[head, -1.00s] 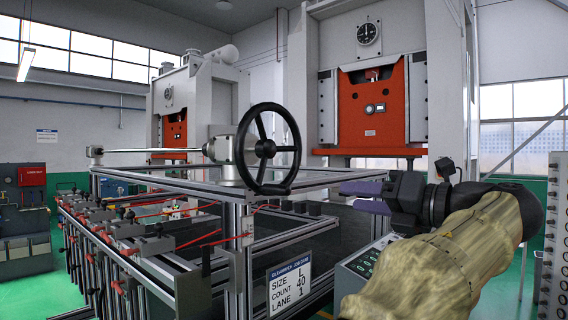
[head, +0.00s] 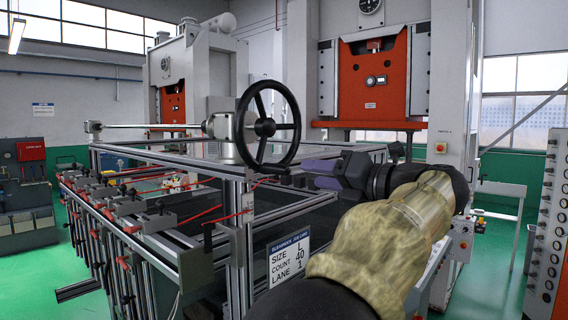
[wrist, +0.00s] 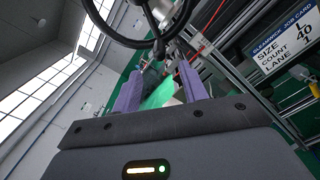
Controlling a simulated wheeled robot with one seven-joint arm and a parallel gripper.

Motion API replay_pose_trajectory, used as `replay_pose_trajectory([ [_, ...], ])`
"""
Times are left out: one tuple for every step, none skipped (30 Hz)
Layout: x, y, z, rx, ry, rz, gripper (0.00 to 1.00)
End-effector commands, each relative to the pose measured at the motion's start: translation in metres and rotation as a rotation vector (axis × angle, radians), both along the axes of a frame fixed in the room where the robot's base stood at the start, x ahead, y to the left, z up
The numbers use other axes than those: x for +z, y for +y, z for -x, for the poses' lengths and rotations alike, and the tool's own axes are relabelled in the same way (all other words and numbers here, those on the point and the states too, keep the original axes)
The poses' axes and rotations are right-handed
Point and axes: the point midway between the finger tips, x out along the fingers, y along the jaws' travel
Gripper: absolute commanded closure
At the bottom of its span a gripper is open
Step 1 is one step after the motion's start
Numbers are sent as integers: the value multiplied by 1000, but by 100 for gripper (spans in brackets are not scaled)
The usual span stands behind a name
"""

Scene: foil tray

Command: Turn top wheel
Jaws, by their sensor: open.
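The top wheel is a black spoked handwheel (head: 265,127) standing upright on a grey gearbox (head: 222,128) at the near top corner of the metal frame. My gripper (head: 312,174) has purple fingers and is open, just right of the wheel's lower right rim and slightly below it. I see no contact with the rim, though the exact depth gap is hard to tell. In the wrist view, the purple fingers (wrist: 160,88) are apart with nothing between them. The wheel's black rim (wrist: 118,42) curves across the top of that view, beyond the fingertips, and its upper part is cut off.
The aluminium frame (head: 235,250) carries a job card (head: 288,258) below the wheel. A long shaft (head: 150,126) runs left from the gearbox. Clamps with red handles line the frame's left side. Orange-fronted presses (head: 372,80) stand behind. Green floor is open at left.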

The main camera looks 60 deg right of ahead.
Motion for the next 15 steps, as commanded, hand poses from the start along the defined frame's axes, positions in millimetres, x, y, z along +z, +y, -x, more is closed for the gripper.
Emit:
replay_pose_trajectory([
  [4,0,-11,5,0,-1,57],
  [4,0,-16,5,-1,-2,57],
  [4,-2,-23,5,-1,-2,57],
  [4,-2,-28,5,0,-1,57],
  [4,-3,-33,5,0,-1,57],
  [4,-3,-41,6,0,-1,57],
  [4,-4,-46,6,0,-2,57],
  [4,-6,-51,4,0,-2,57],
  [4,-6,-58,5,0,-1,57],
  [4,-7,-63,4,0,-2,57],
  [4,-7,-68,4,0,-2,57],
  [3,-9,-74,3,1,-1,57],
  [3,-9,-78,3,1,-1,57],
  [3,-10,-81,3,0,-1,57],
  [2,-11,-86,2,1,-1,57],
])
